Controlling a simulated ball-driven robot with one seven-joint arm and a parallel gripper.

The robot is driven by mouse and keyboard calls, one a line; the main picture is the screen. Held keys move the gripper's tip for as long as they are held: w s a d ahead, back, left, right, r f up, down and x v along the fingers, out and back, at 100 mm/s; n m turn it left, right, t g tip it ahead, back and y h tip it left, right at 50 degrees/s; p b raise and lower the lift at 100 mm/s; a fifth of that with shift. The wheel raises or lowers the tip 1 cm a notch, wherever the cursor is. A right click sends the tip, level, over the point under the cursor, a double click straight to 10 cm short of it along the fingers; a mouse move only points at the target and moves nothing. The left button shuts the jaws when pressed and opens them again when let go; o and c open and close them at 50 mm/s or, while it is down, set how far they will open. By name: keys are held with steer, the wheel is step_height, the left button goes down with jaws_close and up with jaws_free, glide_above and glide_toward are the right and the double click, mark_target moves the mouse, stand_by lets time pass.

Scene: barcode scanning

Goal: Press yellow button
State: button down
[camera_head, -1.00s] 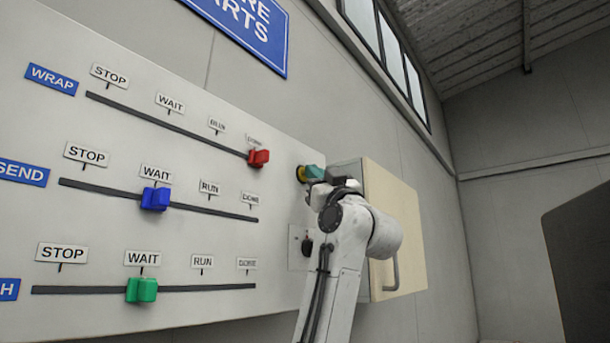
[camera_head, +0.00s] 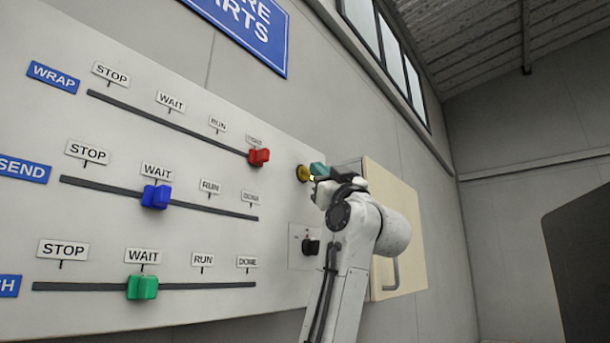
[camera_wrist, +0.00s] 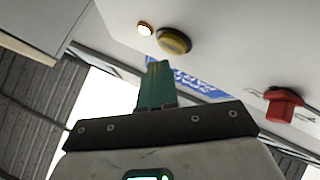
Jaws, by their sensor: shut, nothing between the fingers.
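The yellow button (camera_head: 303,173) is a round knob on the right end of the white panel. In the wrist view the yellow button (camera_wrist: 174,41) sits just beyond the fingertips, with a small lit round lamp (camera_wrist: 145,28) beside it. My gripper (camera_head: 316,169) has teal fingers and is just right of the button in the head view. The fingers (camera_wrist: 157,66) are shut and empty, pointing at the panel. A gap shows between the fingertips and the button in the wrist view.
The panel (camera_head: 110,235) carries a red slider (camera_head: 259,157), a blue slider (camera_head: 155,197) and a green slider (camera_head: 141,287). A black switch (camera_head: 311,246) is below the button. A cream cabinet (camera_head: 405,220) with a handle stands right of the panel, behind my arm.

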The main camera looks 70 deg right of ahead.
steer(key=shift+s+a+b, duration=0.2)
steer(key=shift+s+b, duration=0.05)
steer(key=shift+s, duration=0.65)
steer(key=shift+s+a+b, duration=0.2)
steer(key=shift+s+a, duration=0.05)
steer(key=shift+s, duration=0.6)
steer(key=shift+s+a+b, duration=0.2)
steer(key=shift+s+b, duration=0.05)
steer(key=shift+s, duration=0.65)
